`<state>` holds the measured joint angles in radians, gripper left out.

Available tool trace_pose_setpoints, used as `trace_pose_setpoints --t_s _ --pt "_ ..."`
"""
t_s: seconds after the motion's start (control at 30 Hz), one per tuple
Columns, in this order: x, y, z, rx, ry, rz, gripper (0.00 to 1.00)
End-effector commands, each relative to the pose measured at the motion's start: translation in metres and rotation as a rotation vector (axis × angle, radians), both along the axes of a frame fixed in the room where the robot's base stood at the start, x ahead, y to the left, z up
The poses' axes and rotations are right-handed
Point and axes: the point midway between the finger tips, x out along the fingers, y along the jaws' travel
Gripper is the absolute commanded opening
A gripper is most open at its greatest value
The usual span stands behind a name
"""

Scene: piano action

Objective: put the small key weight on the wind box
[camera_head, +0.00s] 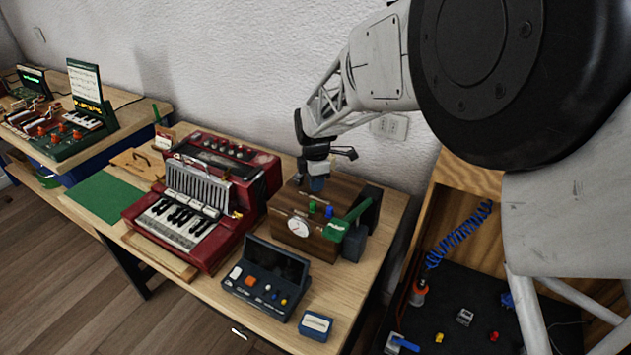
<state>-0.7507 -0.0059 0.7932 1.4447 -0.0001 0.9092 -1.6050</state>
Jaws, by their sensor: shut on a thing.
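The wind box (290,199) is a brown wooden box with a round white dial on its front, standing at the right part of the table. My gripper (317,178) is over the top of the wind box, pointing down. It is shut on a small blue-grey piece, which I take to be the small key weight (317,185). The piece is at or just above the box's top; I cannot tell if it touches. The gripper partly hides it.
Blue and green pegs (328,211) and a green lever (346,220) are at the box's front right. A red accordion-like keyboard (187,214) stands to its left. A dark control panel (268,280) and a small blue box (316,324) are in front. Wooden table (215,307) shows bare at the front.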

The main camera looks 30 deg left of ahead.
Motion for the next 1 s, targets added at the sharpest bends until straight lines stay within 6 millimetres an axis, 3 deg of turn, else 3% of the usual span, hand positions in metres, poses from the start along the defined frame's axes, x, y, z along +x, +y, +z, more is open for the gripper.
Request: trace_pose_setpoints --t_s 0.4,0.43,0.57,1.0 --pt "0.0000 0.0000 -0.0033 0.000 0.000 0.000 0.00" --pt "0.0000 0.0000 -0.0029 0.000 0.000 0.000 0.23" --pt "0.0000 0.0000 -0.0027 0.000 0.000 0.000 0.43" --pt "0.0000 0.0000 0.0016 0.000 0.000 0.000 0.44"
